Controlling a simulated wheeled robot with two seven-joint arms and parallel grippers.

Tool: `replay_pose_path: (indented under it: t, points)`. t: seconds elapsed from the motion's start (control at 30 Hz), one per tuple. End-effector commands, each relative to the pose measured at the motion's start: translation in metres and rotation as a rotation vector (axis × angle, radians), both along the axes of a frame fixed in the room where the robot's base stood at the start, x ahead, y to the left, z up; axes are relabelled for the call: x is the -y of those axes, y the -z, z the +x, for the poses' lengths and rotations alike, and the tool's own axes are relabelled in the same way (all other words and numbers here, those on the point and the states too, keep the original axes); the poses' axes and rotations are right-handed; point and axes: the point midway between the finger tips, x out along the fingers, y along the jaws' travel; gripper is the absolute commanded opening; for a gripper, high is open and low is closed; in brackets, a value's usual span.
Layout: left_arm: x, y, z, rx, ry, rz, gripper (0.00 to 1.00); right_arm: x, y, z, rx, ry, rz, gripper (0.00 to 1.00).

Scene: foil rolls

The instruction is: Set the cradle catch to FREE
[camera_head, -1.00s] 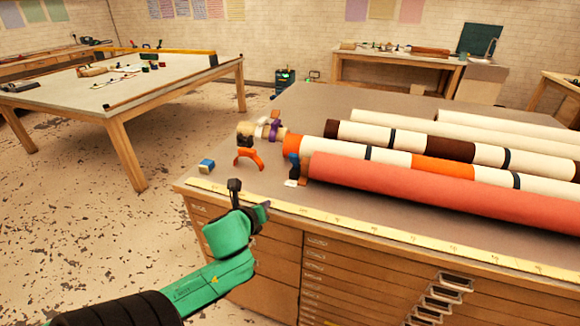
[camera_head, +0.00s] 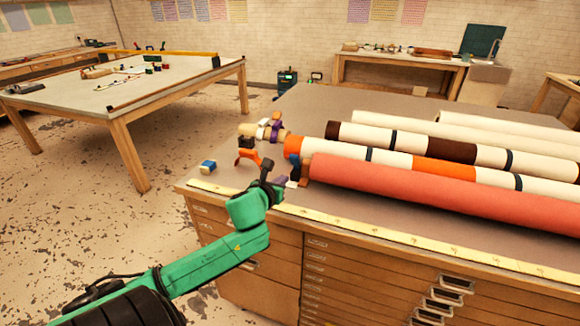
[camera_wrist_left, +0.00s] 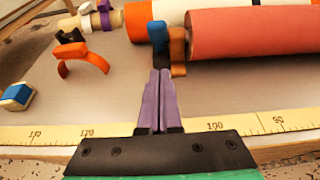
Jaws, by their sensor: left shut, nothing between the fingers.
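My left gripper (camera_head: 283,182) is shut and empty at the front edge of the drawer-cabinet top, and its purple fingers (camera_wrist_left: 157,100) show closed together in the left wrist view. Just beyond the fingertips stands a blue upright piece (camera_wrist_left: 157,36) on a dark base, beside a brown block (camera_wrist_left: 177,50) at the left end of the red roll (camera_wrist_left: 250,32). This blue piece may be the cradle catch; I cannot read any FREE mark. The fingertips look close to its base; contact cannot be told. My right gripper is not in view.
An orange arch-shaped piece (camera_wrist_left: 82,60) and a small blue-and-cream block (camera_wrist_left: 15,96) lie to the left. A yellow measuring strip (camera_head: 380,238) runs along the front edge. White, striped and red rolls (camera_head: 420,195) fill the right of the top.

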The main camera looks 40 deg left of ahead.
Motion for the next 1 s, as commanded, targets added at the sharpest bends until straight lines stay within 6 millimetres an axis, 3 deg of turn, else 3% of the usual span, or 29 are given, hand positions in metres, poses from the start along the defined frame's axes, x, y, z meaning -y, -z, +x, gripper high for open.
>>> replay_pose_path:
  t: [0.13, 0.37, 1.0]
  points:
    - [-0.010, 0.008, 0.030, 0.004, -0.002, -0.003, 0.00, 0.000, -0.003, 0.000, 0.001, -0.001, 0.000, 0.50]
    - [-0.020, -0.007, 0.058, 0.003, 0.000, -0.001, 0.00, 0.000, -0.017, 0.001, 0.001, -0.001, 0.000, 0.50]
    - [-0.022, -0.011, 0.064, 0.000, 0.002, 0.002, 0.00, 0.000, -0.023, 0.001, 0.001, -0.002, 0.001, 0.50]
